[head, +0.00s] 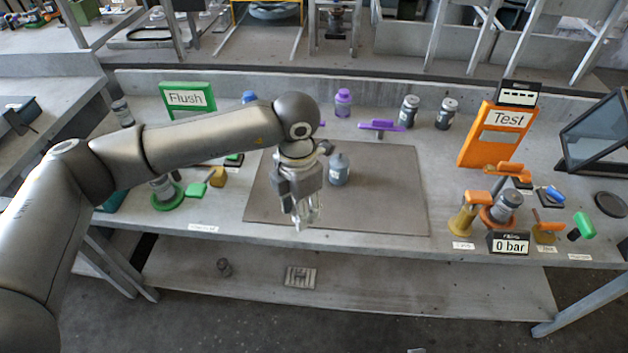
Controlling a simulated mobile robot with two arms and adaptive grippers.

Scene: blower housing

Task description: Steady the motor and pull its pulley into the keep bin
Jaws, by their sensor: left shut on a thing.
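My left gripper (307,218) is shut above the front part of the grey mat (390,205) on the bench. Something is between its fingers, but it is too small and hidden to make out. A grey-blue bottle-shaped piece (340,172) stands upright on the mat, just behind and right of the gripper in the picture. I cannot tell whether they touch. I cannot pick out a motor, a pulley or a labelled keep bin with certainty. A teal container (112,202) shows partly behind my left arm. My right gripper is not in view.
A green Flush sign (187,99) stands at back left and an orange Test sign (497,134) at right. A 0 bar gauge (509,243) and orange fittings crowd the right. Purple items (382,126) and dark jars (410,110) stand behind. The mat's right part is clear.

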